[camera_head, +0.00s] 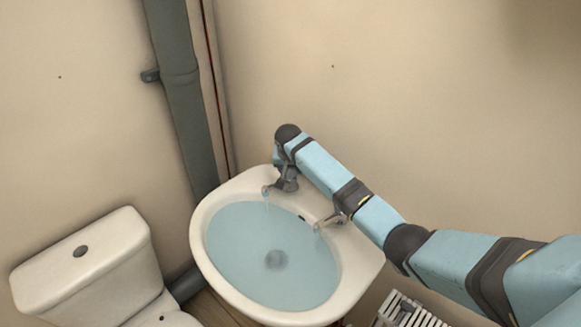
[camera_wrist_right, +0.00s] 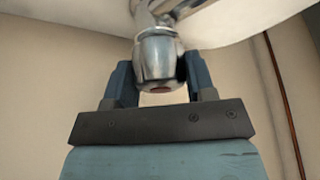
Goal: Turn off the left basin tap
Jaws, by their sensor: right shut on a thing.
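The left basin tap (camera_head: 287,184) is a chrome tap on the back rim of the white basin (camera_head: 204,214). A thin stream of water falls from its spout into the basin. My right gripper (camera_wrist_right: 159,78) is shut on the tap's round chrome handle (camera_wrist_right: 158,58), with one blue finger on each side of it in the right wrist view. In the head view my right wrist hangs over this tap and partly hides its top. My left gripper is not in view.
The basin holds bluish water (camera_head: 240,235). The right tap (camera_head: 333,219) stands close beneath my right forearm. A toilet (camera_head: 100,262) is at the lower left, a grey pipe (camera_head: 180,90) runs up the corner, and a white slatted rack (camera_head: 405,312) is at the lower right.

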